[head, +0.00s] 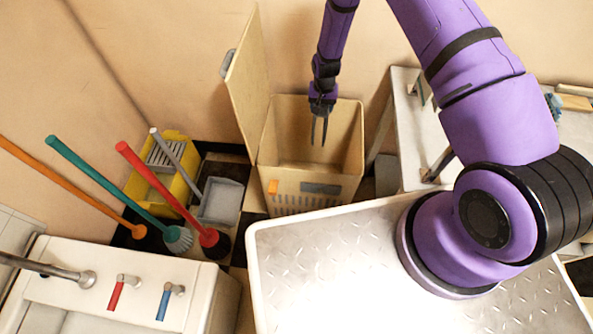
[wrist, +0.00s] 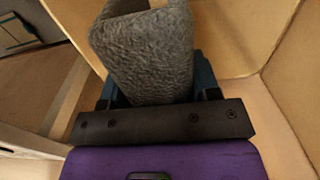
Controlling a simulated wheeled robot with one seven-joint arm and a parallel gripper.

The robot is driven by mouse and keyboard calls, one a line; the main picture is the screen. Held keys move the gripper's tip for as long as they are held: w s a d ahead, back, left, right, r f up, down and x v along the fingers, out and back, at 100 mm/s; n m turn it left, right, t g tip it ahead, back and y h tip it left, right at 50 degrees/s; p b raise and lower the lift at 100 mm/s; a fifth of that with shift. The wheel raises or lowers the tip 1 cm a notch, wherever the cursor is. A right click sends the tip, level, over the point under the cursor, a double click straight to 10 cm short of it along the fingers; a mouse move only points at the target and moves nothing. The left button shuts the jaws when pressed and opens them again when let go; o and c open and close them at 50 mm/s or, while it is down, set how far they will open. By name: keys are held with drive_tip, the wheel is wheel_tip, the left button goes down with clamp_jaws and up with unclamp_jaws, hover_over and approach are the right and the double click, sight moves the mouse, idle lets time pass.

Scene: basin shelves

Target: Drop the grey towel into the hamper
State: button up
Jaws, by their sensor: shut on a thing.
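The hamper (head: 345,180) is a tan box with its lid (head: 246,85) standing open on the left. My gripper (head: 319,140) points down over the hamper's opening, with its fingertips in front of the inside back wall. In the wrist view, the grey towel (wrist: 145,50) is a rough, folded piece between my fingers, and my gripper is shut on it. The tan hamper walls (wrist: 235,35) surround the towel at the back and right there. In the head view the towel cannot be told apart from the dark fingers.
Left of the hamper stand a yellow bucket (head: 143,193), a grey dustpan (head: 221,202) and several long-handled brushes. A white basin (head: 95,290) is at the lower left. A pale shelf unit (head: 408,125) stands close on the hamper's right.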

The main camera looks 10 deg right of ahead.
wheel_tip(320, 180, down, 7)
drive_tip(key=shift+a, duration=0.2)
idle(0.5)
drive_tip(key=o, duration=1.3)
drive_tip(key=shift+c, duration=0.2)
drive_tip(key=shift+r, duration=0.1)
wheel_tip(320, 180, up, 11)
drive_tip(key=shift+f, duration=0.2)
